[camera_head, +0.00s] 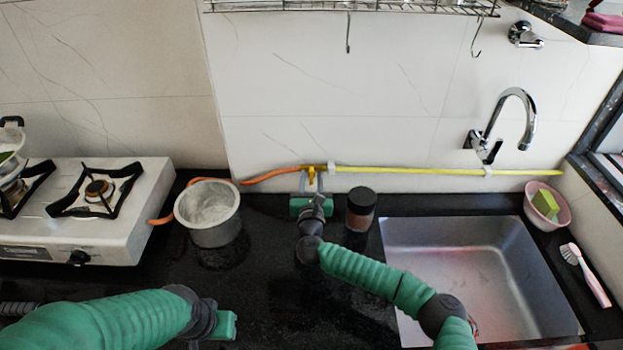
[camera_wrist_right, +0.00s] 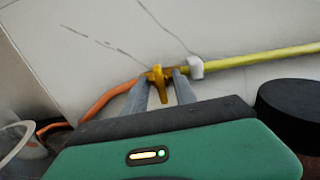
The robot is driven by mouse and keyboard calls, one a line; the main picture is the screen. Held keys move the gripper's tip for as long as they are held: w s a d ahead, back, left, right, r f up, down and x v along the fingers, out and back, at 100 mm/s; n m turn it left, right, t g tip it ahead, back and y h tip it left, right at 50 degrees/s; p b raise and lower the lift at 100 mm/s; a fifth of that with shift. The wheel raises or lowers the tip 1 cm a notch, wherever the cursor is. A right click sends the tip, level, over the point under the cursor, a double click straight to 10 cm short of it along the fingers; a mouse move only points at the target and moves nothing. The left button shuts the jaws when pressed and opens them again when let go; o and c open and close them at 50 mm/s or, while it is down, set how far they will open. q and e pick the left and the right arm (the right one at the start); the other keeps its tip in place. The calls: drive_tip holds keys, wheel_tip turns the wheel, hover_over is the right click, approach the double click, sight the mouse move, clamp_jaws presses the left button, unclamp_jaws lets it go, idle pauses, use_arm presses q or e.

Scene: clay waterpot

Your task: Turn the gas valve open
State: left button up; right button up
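The gas valve (camera_head: 312,174) is a small yellow-orange fitting on the wall, between the orange hose and the yellow pipe. Its handle points down, across the pipe line. It also shows in the right wrist view (camera_wrist_right: 158,80). My right gripper (camera_head: 311,182) is at the valve; in the wrist view its two grey fingers (camera_wrist_right: 162,88) stand apart on either side of the handle, with a gap visible on each side. My left gripper (camera_head: 228,325) is low at the left over the counter; its fingers are hidden.
The yellow pipe (camera_head: 430,170) runs right along the wall; the orange hose (camera_head: 270,175) runs left to the stove (camera_head: 120,225). A metal pot (camera_head: 212,230) stands left of my right gripper, a dark-lidded jar (camera_head: 360,210) close on its right. The sink (camera_head: 480,260) lies further right.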

clamp_jaws()
drive_tip(key=shift+n, duration=0.4)
drive_tip(key=n, duration=0.8)
drive_tip(key=n+b, duration=0.1)
drive_tip(key=n, duration=0.3)
drive_tip(key=shift+a+f+n, duration=0.2)
drive_tip(key=shift+a+n, duration=0.15)
drive_tip(key=shift+n, duration=0.05)
drive_tip(key=n, duration=0.4)
drive_tip(key=shift+f, duration=0.15)
drive_tip(key=shift+n, duration=0.3)
